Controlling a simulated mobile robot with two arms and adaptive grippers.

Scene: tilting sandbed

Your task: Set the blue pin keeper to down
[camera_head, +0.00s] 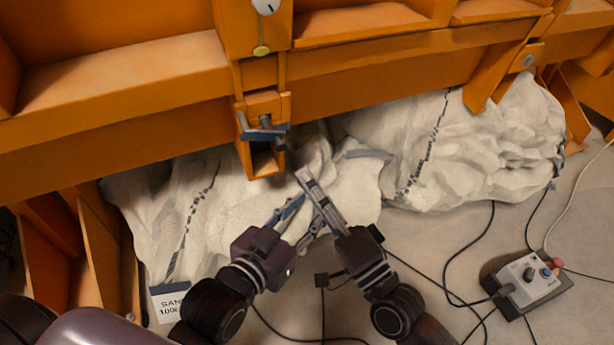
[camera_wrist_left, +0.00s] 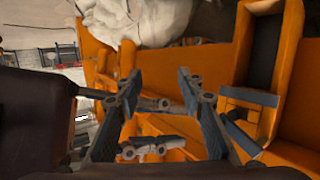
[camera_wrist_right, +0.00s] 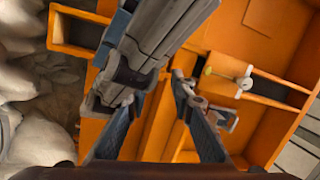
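The blue pin keeper (camera_head: 264,134) is a dark blue-grey bar across the front of an orange bracket (camera_head: 263,160) on the orange frame. It lies roughly level in the head view. My left gripper (camera_head: 290,207) is below and to the right of it, apart from it. Its fingers stand apart and empty in the left wrist view (camera_wrist_left: 158,80). My right gripper (camera_head: 312,200) is close beside the left one, also below and right of the keeper. Its fingers are spread in the right wrist view (camera_wrist_right: 155,90), where a large grey part blocks much of the view.
Pale, rocky sand-coloured mass (camera_head: 450,140) bulges below the orange frame (camera_head: 130,80). A control box (camera_head: 530,280) with knobs and cables lies on the floor at right.

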